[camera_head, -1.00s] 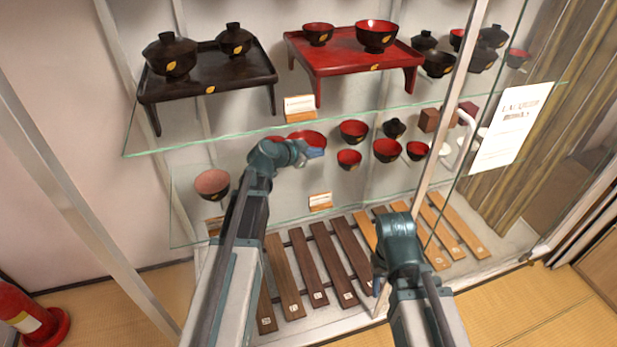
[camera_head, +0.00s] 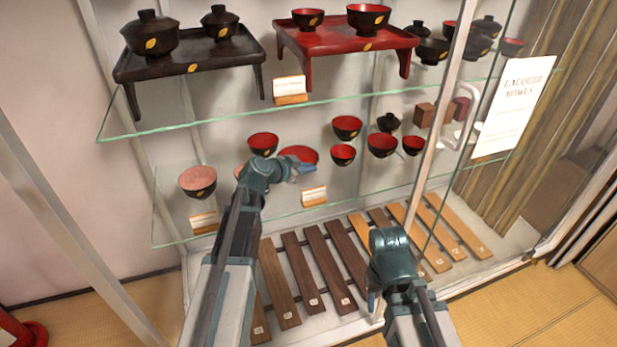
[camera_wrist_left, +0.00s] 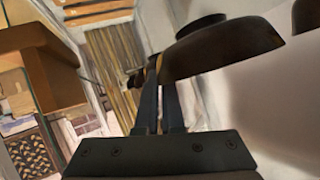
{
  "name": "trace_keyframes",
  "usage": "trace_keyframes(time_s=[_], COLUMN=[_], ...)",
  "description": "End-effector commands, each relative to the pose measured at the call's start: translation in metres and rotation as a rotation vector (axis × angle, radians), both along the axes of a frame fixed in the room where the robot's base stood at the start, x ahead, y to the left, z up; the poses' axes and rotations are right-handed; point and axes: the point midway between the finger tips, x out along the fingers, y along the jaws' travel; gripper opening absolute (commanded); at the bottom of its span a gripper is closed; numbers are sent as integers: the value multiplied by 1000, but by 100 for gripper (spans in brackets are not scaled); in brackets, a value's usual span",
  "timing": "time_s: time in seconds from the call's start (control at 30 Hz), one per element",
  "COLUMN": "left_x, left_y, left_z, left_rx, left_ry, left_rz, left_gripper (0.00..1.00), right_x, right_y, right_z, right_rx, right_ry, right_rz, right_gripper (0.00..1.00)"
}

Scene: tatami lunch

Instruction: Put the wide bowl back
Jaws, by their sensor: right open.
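The wide bowl (camera_head: 299,154), red inside, is at my left gripper (camera_head: 303,171) over the lower glass shelf. In the left wrist view, a dark bowl, the wide bowl (camera_wrist_left: 228,47), has its edge at the closed-in fingers (camera_wrist_left: 160,95). My left gripper is shut on that edge. Part of the bowl is hidden behind the gripper in the head view. My right gripper (camera_head: 373,302) is low in front of the case, empty and apart from the bowls; its fingers are small in view.
The lower glass shelf (camera_head: 225,228) carries a pinkish bowl (camera_head: 198,181), several small red bowls and a card (camera_head: 314,195). Above are a dark tray table (camera_head: 190,68) and a red one (camera_head: 345,38). A glass pane with a sign (camera_head: 513,107) stands at right.

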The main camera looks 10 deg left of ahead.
Motion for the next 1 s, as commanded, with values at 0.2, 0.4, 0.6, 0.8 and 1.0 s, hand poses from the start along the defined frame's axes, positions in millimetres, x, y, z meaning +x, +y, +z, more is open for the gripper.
trace_keyframes(time_s=[0.2,0.4,0.6,0.8,1.0], left_x=[0,0,0,0,0], left_y=[0,0,0,0,0], left_z=[-13,-13,-15,-15,-14], left_rx=[0,0,0,0,0], left_ry=[0,0,0,0,0], left_rz=[0,0,0,0,0], left_gripper=[0,0,21,35,35], right_x=[0,0,0,0,0], right_y=[0,0,-1,-1,0], right_z=[-13,-13,-15,-15,-14], right_rx=[-2,-2,-3,-3,-2], right_ry=[-1,-1,-1,-1,-1], right_rz=[1,1,1,1,1], right_gripper=[50,50,50,50,50])
